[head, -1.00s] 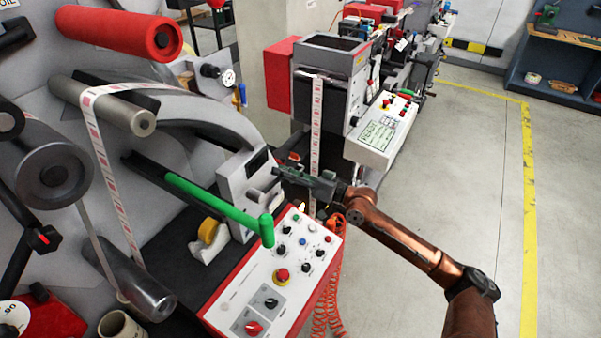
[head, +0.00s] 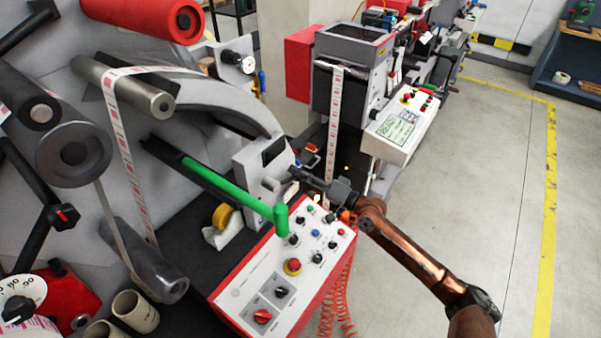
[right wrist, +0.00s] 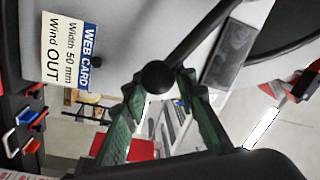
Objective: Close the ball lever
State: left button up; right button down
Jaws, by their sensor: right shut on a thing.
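The ball lever shows in the right wrist view as a black ball (right wrist: 157,77) on a thin dark rod that runs up to the right. My right gripper (right wrist: 161,84) has its green fingers on either side of the ball, shut on it. In the head view my right gripper (head: 313,182) is beside the grey machine housing, just beyond the control panel. The lever cannot be made out there. My left gripper is in neither view.
The control panel (head: 249,288) with knobs and a red button lies in front of my right gripper. A green handle (head: 235,194) reaches across to its left. A web card label (right wrist: 63,50) is near the lever. The floor (head: 480,180) on the right is clear.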

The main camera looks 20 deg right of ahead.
jog(key=shift+s+a+f+g, duration=0.25)
jog(key=shift+a+f+g, duration=0.05)
jog(key=shift+a+f, duration=0.2)
jog(key=c, duration=1.4)
grip_release()
jog(key=shift+c, duration=0.2)
jog(key=shift+r, duration=0.1)
jog(key=shift+s+d, duration=0.15)
jog(key=shift+d, duration=0.05)
jog(key=v, duration=1.1)
jog(key=shift+s+d, duration=0.2)
jog(key=shift+d, duration=0.1)
